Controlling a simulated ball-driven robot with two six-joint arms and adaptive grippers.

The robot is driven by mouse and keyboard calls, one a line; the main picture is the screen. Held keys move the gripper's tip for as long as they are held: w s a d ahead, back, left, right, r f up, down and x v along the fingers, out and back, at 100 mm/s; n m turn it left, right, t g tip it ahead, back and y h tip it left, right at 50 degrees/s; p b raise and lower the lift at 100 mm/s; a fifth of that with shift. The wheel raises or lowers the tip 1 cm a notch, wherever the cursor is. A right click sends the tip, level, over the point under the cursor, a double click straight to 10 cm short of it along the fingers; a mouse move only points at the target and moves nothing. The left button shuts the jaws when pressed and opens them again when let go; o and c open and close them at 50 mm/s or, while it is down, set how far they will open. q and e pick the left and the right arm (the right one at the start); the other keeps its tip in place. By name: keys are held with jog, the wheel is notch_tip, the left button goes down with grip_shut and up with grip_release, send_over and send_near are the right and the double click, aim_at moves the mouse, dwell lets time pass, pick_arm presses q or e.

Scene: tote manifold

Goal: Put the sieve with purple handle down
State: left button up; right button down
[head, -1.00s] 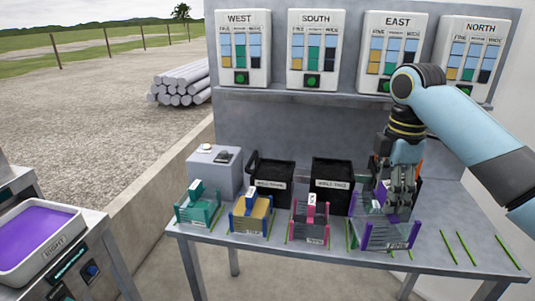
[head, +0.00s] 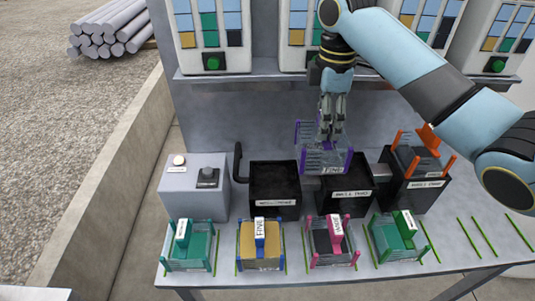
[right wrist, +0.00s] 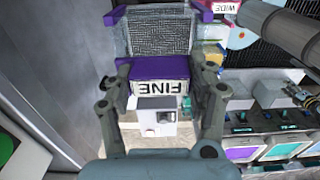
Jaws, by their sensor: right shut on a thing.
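The sieve with purple handle (head: 345,163) has a clear body with purple corner posts and a label reading FINE. My right gripper (head: 328,138) is shut on it from above. In the head view the sieve overlaps the back left part of the middle black bin (head: 347,207); I cannot tell whether it touches it. In the right wrist view the purple handle (right wrist: 150,68) with its FINE label lies between my right gripper's fingers (right wrist: 158,105), with the mesh beyond it.
Teal (head: 190,262), blue-posted (head: 260,263), pink (head: 330,258) and green (head: 398,252) sieves stand along the bench front. A left black bin (head: 275,190) and a right black bin (head: 413,198) with an orange-posted sieve (head: 420,157) flank the middle one. Bench is clear at right, between green strips.

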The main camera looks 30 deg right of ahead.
pick_arm(q)
jog(key=shift+s+r+p, duration=0.2)
jog(key=shift+r+p, duration=0.3)
jog(key=shift+r, duration=0.05)
jog(key=shift+s+r+p, duration=0.15)
jog(key=shift+r+p, duration=0.35)
pick_arm(e)
jog(key=w+a+f, duration=0.7)
jog(key=f, duration=0.3)
jog(key=shift+a, duration=0.35)
jog(key=shift+f, duration=0.1)
jog(key=c, duration=0.8)
grip_release()
jog(key=o, duration=0.4)
pick_arm(q)
jog(key=shift+w, duration=0.3)
